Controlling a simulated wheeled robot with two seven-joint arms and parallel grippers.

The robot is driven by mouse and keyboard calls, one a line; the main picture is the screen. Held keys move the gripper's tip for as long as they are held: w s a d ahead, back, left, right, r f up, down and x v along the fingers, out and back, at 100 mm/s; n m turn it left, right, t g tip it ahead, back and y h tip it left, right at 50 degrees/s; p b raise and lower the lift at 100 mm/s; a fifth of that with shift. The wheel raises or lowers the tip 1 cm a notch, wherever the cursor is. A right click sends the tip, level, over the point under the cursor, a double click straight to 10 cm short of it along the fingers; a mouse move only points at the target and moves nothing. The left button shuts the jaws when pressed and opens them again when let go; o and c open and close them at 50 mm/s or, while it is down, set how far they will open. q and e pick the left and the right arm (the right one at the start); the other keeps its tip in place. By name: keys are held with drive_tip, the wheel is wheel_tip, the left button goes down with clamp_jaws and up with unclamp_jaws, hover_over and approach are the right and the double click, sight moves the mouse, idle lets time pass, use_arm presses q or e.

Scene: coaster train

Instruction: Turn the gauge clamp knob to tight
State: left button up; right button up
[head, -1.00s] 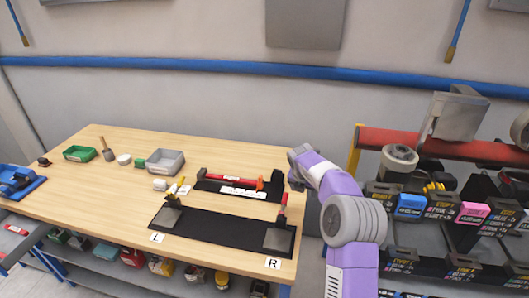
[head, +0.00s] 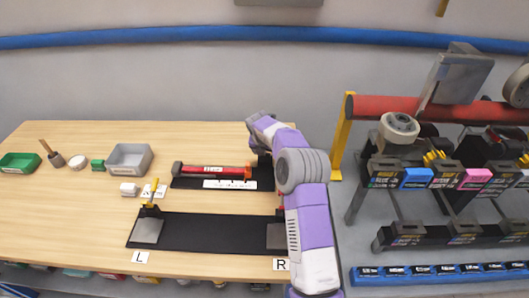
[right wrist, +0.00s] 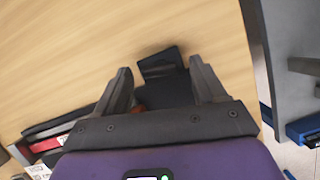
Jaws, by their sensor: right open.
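The red gauge bar (head: 210,169) lies on a black mat at the back of the wooden table, with a dark block at its left end and an orange part (head: 249,172) at its right. I cannot make out the clamp knob or its setting. My right gripper (right wrist: 160,70) is open and empty in the right wrist view. A dark flat-topped piece (right wrist: 160,62) shows between and beyond its fingers, and a bit of orange shows by the left finger. In the head view my right arm hides the mat's right end. My left gripper is not in view.
A front black mat (head: 205,232) lies between the L and R labels, with a yellow-handled clamp (head: 152,192) at its left. A grey bin (head: 130,160) and a green tray (head: 18,163) stand to the left. A rack with a red roller (head: 385,106) stands at right.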

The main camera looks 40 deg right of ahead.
drive_tip(key=shift+d+f, duration=0.1)
drive_tip(key=shift+f, duration=0.1)
drive_tip(key=shift+w, duration=0.1)
drive_tip(key=c, duration=1.1)
drive_tip(key=shift+o, duration=0.2)
drive_tip(key=shift+r+m+g+p, duration=0.15)
drive_tip(key=shift+m+g+p, duration=0.15)
drive_tip(key=shift+m+p, duration=0.5)
drive_tip(key=m+g+h+p, duration=0.1)
drive_tip(key=m+p, duration=0.3)
drive_tip(key=shift+w, duration=0.15)
drive_tip(key=shift+w+m+g+p, duration=0.1)
drive_tip(key=shift+m+g+p, duration=0.5)
drive_tip(key=shift+m+p, duration=0.25)
drive_tip(key=shift+m+g, duration=0.4)
drive_tip(key=shift+m, duration=0.75)
drive_tip(key=shift+m+p, duration=0.3)
drive_tip(key=shift+m, duration=0.4)
